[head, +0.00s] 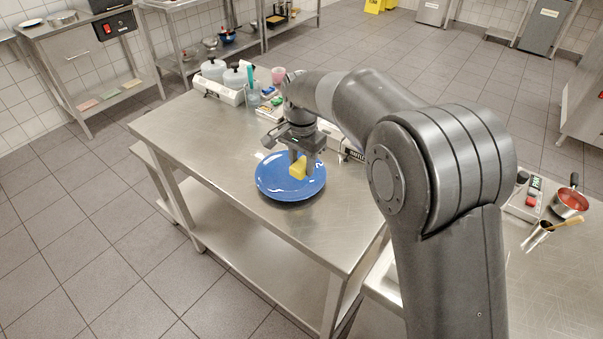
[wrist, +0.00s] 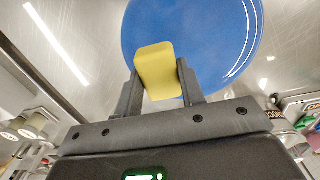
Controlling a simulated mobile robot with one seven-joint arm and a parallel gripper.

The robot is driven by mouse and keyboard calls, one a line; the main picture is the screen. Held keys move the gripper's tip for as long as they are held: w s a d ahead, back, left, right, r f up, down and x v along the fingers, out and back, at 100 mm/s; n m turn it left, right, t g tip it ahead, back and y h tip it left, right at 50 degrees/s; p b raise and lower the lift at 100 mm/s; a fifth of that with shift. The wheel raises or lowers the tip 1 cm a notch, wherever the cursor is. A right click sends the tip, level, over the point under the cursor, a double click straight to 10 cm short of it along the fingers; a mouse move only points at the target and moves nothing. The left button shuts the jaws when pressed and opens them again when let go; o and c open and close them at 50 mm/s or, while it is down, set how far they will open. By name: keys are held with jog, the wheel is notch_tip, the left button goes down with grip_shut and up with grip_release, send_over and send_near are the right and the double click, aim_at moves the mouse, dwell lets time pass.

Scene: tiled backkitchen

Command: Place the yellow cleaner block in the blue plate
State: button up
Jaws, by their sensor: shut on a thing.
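The yellow cleaner block (head: 298,168) is between the fingers of my gripper (head: 299,160) in the head view. My gripper is shut on it and points down over the blue plate (head: 272,185). In the wrist view, the yellow block (wrist: 156,70) sits between both fingertips (wrist: 160,85), with the blue plate (wrist: 200,35) behind it. The plate lies on the steel table. I cannot tell whether the block touches the plate. Part of the plate's far rim is hidden by my gripper.
The steel table (head: 190,135) is clear to the left of the plate. White containers with dark lids (head: 213,70), a blue-tinted cup (head: 253,94) and a pink cup (head: 278,75) stand at its far end.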

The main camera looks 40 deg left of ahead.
aim_at(302, 186)
jog(key=shift+f, duration=2.05)
jog(key=shift+f, duration=0.1)
jog(key=shift+f, duration=0.25)
jog(key=o, duration=1)
notch_tip(302, 186, up, 13)
jog(key=shift+f, duration=0.1)
